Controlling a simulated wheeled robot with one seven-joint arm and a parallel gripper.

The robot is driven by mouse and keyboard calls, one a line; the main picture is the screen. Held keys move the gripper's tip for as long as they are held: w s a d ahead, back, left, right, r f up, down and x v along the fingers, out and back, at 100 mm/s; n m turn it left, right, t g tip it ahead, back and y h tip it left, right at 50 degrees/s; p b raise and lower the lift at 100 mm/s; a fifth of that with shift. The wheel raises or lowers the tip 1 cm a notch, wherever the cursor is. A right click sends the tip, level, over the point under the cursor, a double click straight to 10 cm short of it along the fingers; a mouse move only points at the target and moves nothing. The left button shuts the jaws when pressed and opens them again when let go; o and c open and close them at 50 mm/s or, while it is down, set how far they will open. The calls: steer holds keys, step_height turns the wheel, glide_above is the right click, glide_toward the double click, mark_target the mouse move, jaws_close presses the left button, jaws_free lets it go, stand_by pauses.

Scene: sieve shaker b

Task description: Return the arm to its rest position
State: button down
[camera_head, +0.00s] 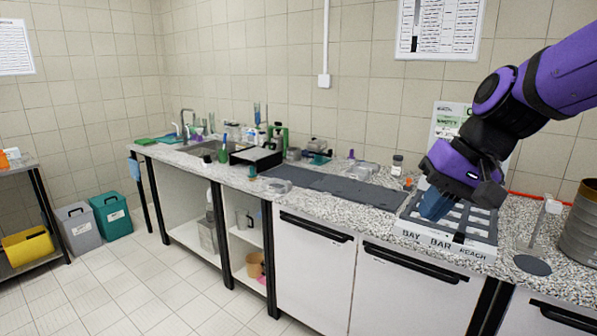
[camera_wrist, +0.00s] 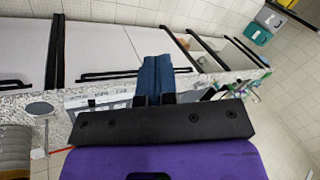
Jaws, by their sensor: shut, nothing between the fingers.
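My purple and black arm reaches in from the right in the head view. My gripper (camera_head: 434,208) points down, its blue fingers in front of or above the white tray (camera_head: 470,247) lettered BAY, BAR and REACH. I cannot tell whether the fingertips touch the tray. In the wrist view the blue fingers of my gripper (camera_wrist: 156,68) are together with nothing seen between them. The tray shows partly behind the gripper, and its left part is hidden by the fingers in the head view.
The speckled counter (camera_head: 380,198) runs along the tiled wall. A metal cylinder (camera_head: 580,230) and a small stand with a dark disc (camera_head: 532,265) are at the right. Dark mats (camera_head: 340,188) lie left of the tray. A sink (camera_head: 207,149) and glassware are farther left. The floor in front is clear.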

steer(key=s+d+r+n+t+h, duration=0.1)
steer(key=s+d+r+t+h, duration=0.1)
steer(key=s+d, duration=0.7)
steer(key=s+t+h, duration=0.1)
steer(key=s+h, duration=0.1)
steer(key=s, duration=0.1)
steer(key=shift+s+d, duration=0.3)
steer(key=shift+s, duration=0.1)
